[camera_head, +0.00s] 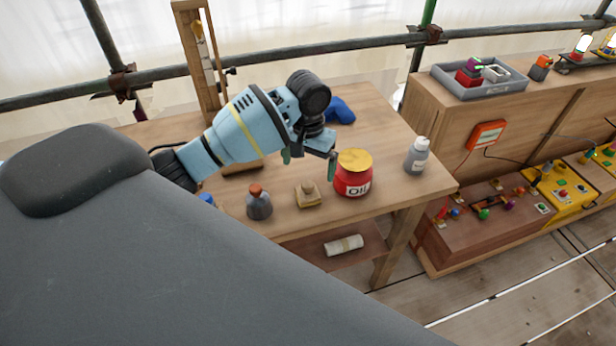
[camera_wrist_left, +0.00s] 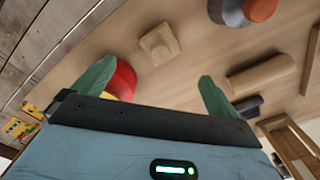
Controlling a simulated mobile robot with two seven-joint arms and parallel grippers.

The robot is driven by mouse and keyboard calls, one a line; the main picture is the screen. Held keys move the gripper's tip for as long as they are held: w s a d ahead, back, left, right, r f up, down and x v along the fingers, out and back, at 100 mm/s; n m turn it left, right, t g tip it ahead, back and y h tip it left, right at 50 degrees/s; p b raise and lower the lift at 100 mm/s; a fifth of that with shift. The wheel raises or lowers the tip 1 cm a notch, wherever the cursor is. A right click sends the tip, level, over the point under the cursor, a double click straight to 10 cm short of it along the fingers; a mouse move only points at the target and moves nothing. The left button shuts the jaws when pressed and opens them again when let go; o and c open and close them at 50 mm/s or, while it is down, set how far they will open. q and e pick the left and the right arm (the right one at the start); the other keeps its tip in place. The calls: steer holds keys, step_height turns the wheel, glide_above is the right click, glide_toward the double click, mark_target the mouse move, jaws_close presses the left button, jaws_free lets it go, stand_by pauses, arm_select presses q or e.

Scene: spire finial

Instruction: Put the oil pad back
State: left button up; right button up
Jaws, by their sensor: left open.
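A small square tan pad with a knob on top (camera_head: 307,195) lies on the wooden workbench and looks like the oil pad. It also shows in the left wrist view (camera_wrist_left: 158,46), beyond the fingertips. A red pot marked OIL (camera_head: 352,183) with a yellow lid stands to its right, and part of it shows in the left wrist view (camera_wrist_left: 122,82). My left gripper (camera_head: 309,160) is open and empty above the bench, behind the pad and left of the pot. One green finger overlaps the pot in the wrist view; I cannot tell whether they touch. My right gripper is not in view.
A grey bottle with an orange cap (camera_head: 259,203) stands left of the pad. A grey bottle with a white cap (camera_head: 416,157) stands right of the pot. A blue item (camera_head: 341,111) lies behind. A pale roll (camera_head: 344,245) lies on the lower shelf.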

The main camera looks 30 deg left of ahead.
arm_select(q)
steer(key=shift+r, duration=1.5)
